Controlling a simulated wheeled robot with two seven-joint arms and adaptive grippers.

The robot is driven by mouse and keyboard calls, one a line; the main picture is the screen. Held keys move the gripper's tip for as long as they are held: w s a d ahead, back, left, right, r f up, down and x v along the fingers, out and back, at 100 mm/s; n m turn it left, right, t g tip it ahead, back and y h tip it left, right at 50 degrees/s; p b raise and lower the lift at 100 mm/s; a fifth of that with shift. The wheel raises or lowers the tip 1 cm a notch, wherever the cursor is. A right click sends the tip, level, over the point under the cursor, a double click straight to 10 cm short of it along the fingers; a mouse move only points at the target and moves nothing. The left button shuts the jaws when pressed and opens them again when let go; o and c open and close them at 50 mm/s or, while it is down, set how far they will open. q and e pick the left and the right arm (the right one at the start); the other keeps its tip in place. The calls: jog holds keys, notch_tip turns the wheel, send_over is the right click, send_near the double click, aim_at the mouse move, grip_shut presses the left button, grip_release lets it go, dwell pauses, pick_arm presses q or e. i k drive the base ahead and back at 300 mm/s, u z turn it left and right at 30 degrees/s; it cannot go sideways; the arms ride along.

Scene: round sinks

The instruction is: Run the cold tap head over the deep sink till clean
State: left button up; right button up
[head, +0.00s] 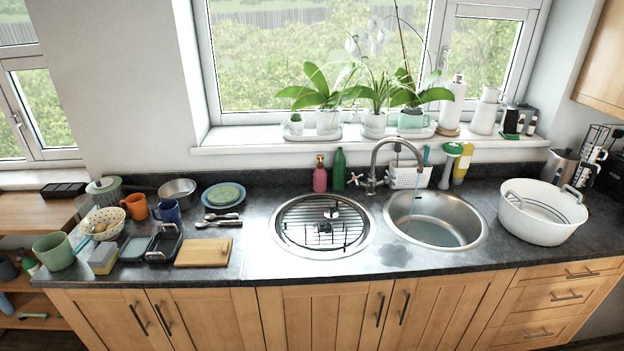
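The metal tap (373,182) stands behind and between two round sinks. Its arched spout (397,139) points over the right-hand deep sink (473,241). A thin pale streak, which looks like running water (410,212), drops from the spout into this sink. Some water seems to lie in the bottom. A small lever shows at the tap's left; I cannot tell hot from cold. The left round sink (285,243) has a dark wire rack (318,236) in it with a small item on top. Neither of my grippers is in view.
A white tub (535,228) stands right of the deep sink. A red bottle (320,178), green bottle (339,172) and white caddy (408,177) stand behind the sinks. Dishes, cutlery and a wooden board (203,252) crowd the left counter. A wet patch marks the front counter.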

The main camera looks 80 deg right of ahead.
aim_at(387, 179)
jog(key=u, duration=0.25)
jog(key=k, duration=1.9)
jog(key=z, duration=1.85)
